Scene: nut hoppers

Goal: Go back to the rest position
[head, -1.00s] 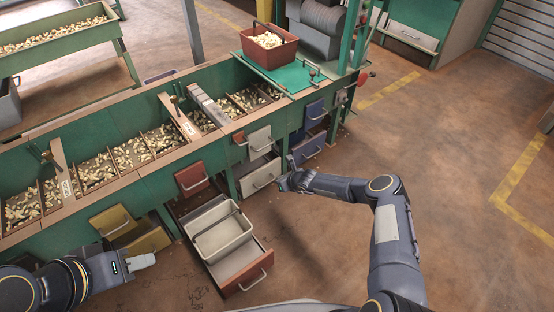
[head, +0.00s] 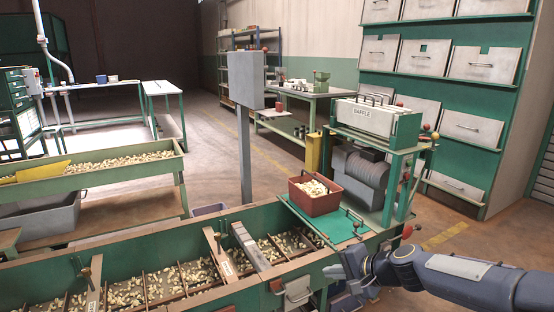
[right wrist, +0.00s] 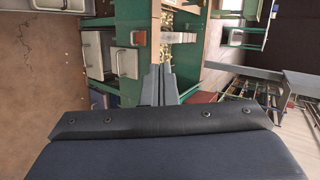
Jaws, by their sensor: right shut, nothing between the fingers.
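My right gripper (head: 332,270) is at the lower right of the head view, its arm coming in from the right edge. It is in front of the near side of the green hopper bench (head: 190,244), close to the corner with the green mat. In the right wrist view its two grey fingers (right wrist: 158,84) are together with nothing between them. Pale drawers (right wrist: 127,62) and the green bench frame show beyond them. My left gripper is out of view.
A red bin (head: 315,203) of pale pieces stands on the green mat (head: 338,226), beside a machine with a grey drum (head: 362,172). A grey box on a post (head: 246,80) rises behind the bench. Open floor lies beyond the bench and at the right.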

